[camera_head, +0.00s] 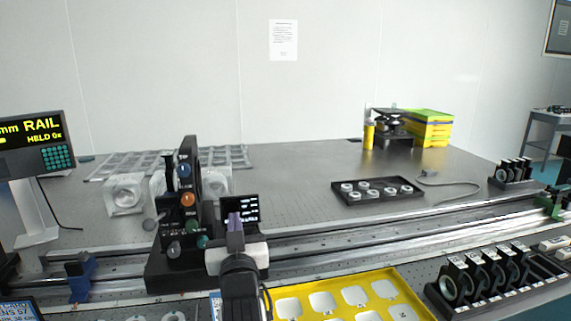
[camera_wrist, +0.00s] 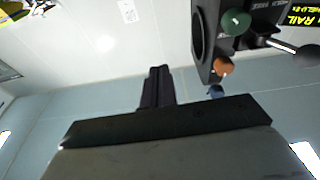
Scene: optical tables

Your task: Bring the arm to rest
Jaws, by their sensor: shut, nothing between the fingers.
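My gripper (camera_head: 235,222) stands in front of the black knobbed device in the head view, with my arm rising from the bottom edge. The wrist view shows my gripper's two fingers (camera_wrist: 157,86) close together, shut and empty. The black device (camera_head: 187,205) has blue, orange and green knobs and sits on the rail just left of my gripper. It also shows at the upper right of the wrist view (camera_wrist: 208,40). I cannot tell the exact gap between it and my fingers.
A small dark screen (camera_head: 252,208) stands just behind my gripper. A yellow tray (camera_head: 395,285) and a black rack of ringed optics (camera_head: 490,275) lie to the right. A rail display (camera_head: 35,140) stands at left.

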